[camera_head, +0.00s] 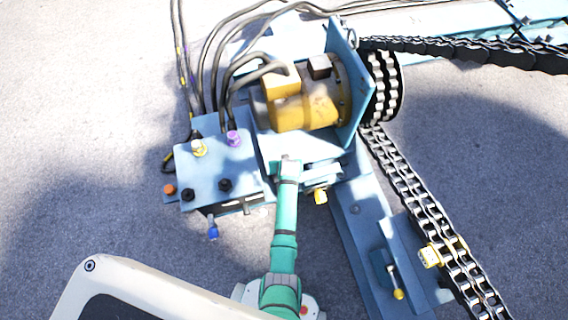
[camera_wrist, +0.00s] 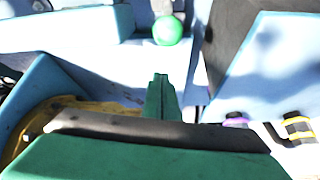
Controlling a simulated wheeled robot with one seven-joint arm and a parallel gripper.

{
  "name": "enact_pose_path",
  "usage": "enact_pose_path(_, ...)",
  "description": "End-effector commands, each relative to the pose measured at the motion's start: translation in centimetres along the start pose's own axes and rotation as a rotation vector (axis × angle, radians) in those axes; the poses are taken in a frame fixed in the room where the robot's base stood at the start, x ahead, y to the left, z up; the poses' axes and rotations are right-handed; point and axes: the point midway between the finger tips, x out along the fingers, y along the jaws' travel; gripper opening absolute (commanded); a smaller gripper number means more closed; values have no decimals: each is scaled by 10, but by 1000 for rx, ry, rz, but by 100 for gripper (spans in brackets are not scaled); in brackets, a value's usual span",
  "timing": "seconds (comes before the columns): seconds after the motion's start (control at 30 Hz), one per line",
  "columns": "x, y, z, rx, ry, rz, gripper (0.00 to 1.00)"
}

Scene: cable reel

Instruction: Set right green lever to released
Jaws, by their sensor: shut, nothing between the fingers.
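A round green knob (camera_wrist: 167,30), which looks like a lever's end, shows at the top of the wrist view against light blue metal. I cannot pick it out in the head view, and its shaft and lever position are unclear. My gripper (camera_wrist: 160,88) is shut and empty, its green fingers pointing up the picture toward the knob, with a visible gap between them. In the head view my gripper (camera_head: 289,160) is over the light blue frame, between the yellow motor and the control box. I cannot tell whether a second green lever exists.
The yellow motor (camera_head: 303,107) is just beyond my gripper. The blue control box (camera_head: 208,172) with coloured knobs is left, with a blue-tipped lever (camera_head: 213,230) at its front. A chain (camera_head: 415,195) runs along the right side.

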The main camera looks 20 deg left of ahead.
Motion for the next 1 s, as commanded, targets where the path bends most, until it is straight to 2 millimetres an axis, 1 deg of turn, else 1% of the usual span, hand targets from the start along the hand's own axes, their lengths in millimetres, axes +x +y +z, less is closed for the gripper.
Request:
enact_pose_path(0.17, 18, 0, -1, 0, 0, 0, 0)
enact_pose_path(0.2, 20, 0, 2, 0, -1, 0, 0)
enact_pose_path(0.33, 13, 0, 17, 1, -1, 0, 0)
enact_pose_path(0.53, 8, -1, 32, -1, 0, 0, 0)
enact_pose_path(0.7, 5, -1, 37, -2, 1, 0, 0)
enact_pose_path(1.0, 5, -1, 37, -1, 1, 0, 0)
